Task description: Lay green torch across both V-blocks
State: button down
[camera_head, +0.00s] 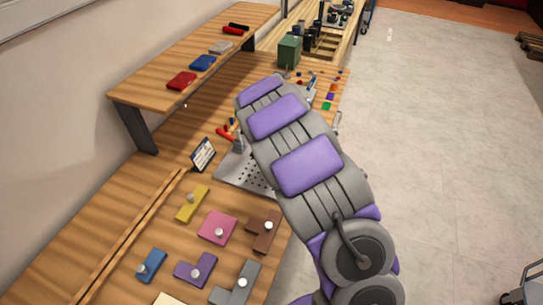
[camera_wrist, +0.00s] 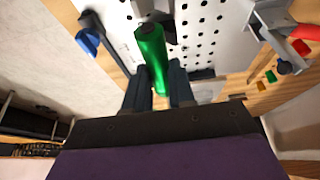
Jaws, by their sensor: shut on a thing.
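The green torch (camera_wrist: 152,55) is between the two fingers of my gripper (camera_wrist: 159,80) in the wrist view, which is shut on it. Its far end points up the picture, over a white perforated plate (camera_wrist: 207,40). A pale grey block (camera_wrist: 150,7) and a dark shape are close to that far end; they may be the V-blocks, but I cannot tell. I cannot tell whether the torch touches either one. In the head view the perforated plate (camera_head: 232,178) shows left of my arm, which hides my gripper and the torch.
A clamp (camera_wrist: 268,28) with a red handle stands at the plate's right in the wrist view; a blue-and-black tool (camera_wrist: 88,40) lies at its left. In the head view, several knobbed shapes, such as a pink one (camera_head: 217,228), cover the near bench. A raised shelf (camera_head: 150,92) stands left.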

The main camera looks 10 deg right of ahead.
jog(key=shift+s+a+f, duration=0.1)
jog(key=shift+a, duration=0.5)
jog(key=shift+s, duration=0.1)
jog(key=f, duration=0.1)
jog(key=d+f+b, duration=0.1)
jog(key=f, duration=0.1)
jog(key=shift+d+f, duration=0.3)
jog(key=shift+d, duration=0.05)
jog(key=shift+a+f, duration=0.15)
jog(key=shift+a, duration=1.05)
jog(key=c, duration=1.4)
grip_release()
jog(key=o, duration=0.5)
jog(key=shift+d, duration=1)
jog(key=shift+c, duration=0.2)
